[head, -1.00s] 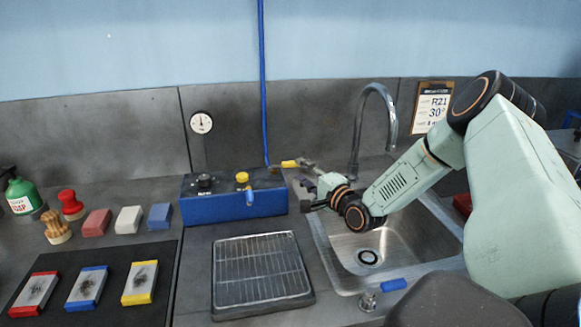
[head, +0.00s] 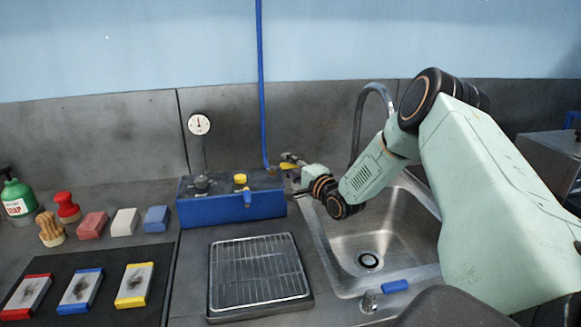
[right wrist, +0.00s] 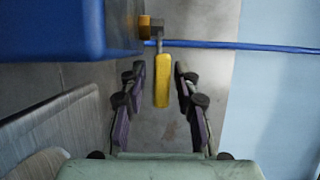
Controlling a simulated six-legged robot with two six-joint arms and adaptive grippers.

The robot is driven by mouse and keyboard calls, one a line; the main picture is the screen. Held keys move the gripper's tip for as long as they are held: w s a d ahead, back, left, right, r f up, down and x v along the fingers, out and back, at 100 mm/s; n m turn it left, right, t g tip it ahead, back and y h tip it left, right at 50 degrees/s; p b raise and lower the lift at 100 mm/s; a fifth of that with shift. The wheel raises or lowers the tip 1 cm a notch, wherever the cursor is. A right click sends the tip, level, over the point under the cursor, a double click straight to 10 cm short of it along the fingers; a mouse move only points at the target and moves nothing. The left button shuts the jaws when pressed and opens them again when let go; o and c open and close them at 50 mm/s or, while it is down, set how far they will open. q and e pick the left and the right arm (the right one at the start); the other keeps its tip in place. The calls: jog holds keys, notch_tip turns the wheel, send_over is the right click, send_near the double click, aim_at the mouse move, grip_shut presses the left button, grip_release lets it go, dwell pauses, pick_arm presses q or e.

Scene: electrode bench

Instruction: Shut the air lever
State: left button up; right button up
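The air lever (head: 287,166) is a yellow handle by the foot of the blue hose, at the back right corner of the blue box (head: 215,209). In the right wrist view the lever (right wrist: 162,84) points toward my palm from a brass fitting. My right gripper (head: 290,176) is at the lever. Its two fingers are open on either side of the lever in the wrist view (right wrist: 160,72), with a visible gap on each side. In the head view the fingers partly cover the lever. My left gripper is not in view.
The blue hose (head: 260,80) rises along the wall. A wire rack tray (head: 212,290) lies in front of the box. The sink (head: 395,262) and faucet (head: 357,115) are at the right. Brushes, soap and colored blocks stand at the left. A gauge (head: 199,124) stands behind the box.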

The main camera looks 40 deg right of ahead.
jog(key=shift+a+r, duration=0.1)
jog(key=shift+a, duration=0.05)
jog(key=c, duration=0.3)
jog(key=shift+s, duration=0.1)
grip_shut()
jog(key=shift+r, duration=0.1)
jog(key=shift+h, duration=0.4)
jog(key=shift+s+a+m+g+h+b, duration=0.15)
jog(key=shift+m+h+b, duration=0.2)
jog(key=shift+m+h, duration=0.3)
jog(key=shift+s+a+m+g+h+b, duration=0.15)
jog(key=shift+m+h+b, duration=0.25)
jog(key=shift+h, duration=0.35)
jog(key=shift+s+a+r+m+g+h+b, duration=0.1)
jog(key=shift+s+m+g+h+b, duration=0.2)
jog(key=shift+m+h+b, duration=0.45)
jog(key=shift+s+a+r+m+g+h+b, duration=0.1)
jog(key=shift+m+g+h+b, duration=0.25)
jog(key=shift+h, duration=0.6)
jog(key=shift+m, duration=0.25)
jog(key=o, duration=0.5)
grip_release()
jog(key=shift+d+f, duration=0.1)
jog(key=shift+f, duration=0.1)
